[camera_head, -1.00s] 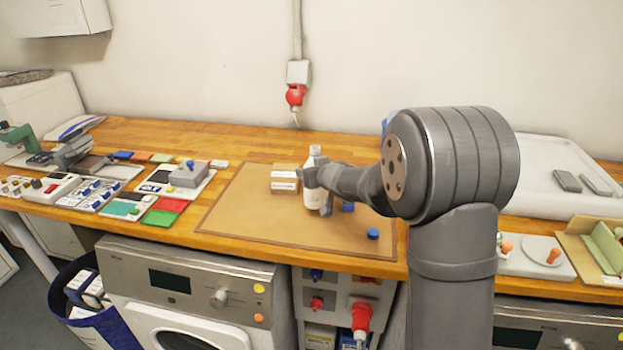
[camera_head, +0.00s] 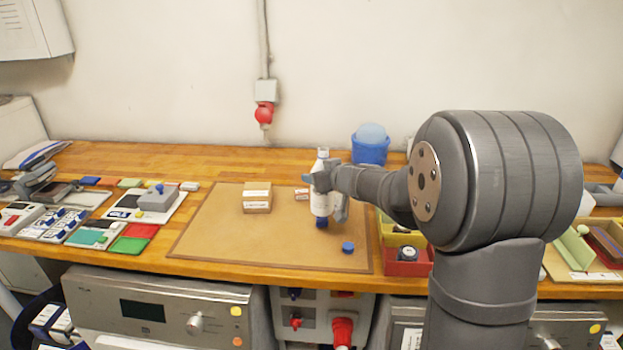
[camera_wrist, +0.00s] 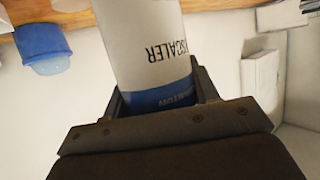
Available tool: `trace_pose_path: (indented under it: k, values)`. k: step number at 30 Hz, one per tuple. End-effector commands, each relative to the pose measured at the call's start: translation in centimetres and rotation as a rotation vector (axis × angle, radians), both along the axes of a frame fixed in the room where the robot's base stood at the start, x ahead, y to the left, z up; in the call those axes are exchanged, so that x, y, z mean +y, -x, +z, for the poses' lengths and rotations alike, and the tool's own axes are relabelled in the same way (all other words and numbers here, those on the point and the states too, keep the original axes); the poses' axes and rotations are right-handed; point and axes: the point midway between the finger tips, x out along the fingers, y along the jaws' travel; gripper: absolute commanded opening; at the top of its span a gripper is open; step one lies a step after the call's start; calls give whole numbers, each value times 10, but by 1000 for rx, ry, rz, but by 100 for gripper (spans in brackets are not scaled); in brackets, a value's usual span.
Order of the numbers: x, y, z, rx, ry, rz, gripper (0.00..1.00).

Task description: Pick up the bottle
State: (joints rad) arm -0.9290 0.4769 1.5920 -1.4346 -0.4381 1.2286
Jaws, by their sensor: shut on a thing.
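The bottle (camera_head: 320,203) is white with a dark-lettered label and a pale top, and stands upright over the brown board (camera_head: 225,238). My gripper (camera_head: 324,182) is shut around its body. In the wrist view the bottle (camera_wrist: 148,40) fills the space between the two fingers (camera_wrist: 160,92), with upside-down lettering and a blue band showing. I cannot tell for sure whether the base is clear of the board.
A cardboard box (camera_head: 257,197) and a smaller box (camera_head: 302,194) are left of the bottle. A blue cap (camera_head: 348,248) lies in front. A blue bucket (camera_head: 370,152) stands behind; red and yellow bins (camera_head: 405,262) are to the right. The board's left part is clear.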

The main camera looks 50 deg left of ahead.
Motion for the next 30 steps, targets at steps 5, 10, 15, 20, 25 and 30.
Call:
trace_pose_path:
  k: [5, 10, 15, 20, 25, 30]
  values:
    - [-6, -5, 5, -1, -1, 0, 23]
    - [-9, -7, 8, -1, -1, -1, 23]
    - [-11, -8, 9, -1, -1, 0, 23]
    - [-11, -8, 9, -1, -1, 0, 23]
    - [-11, -7, 9, -1, -1, 0, 23]
    - [-11, -8, 8, -1, 0, 0, 23]
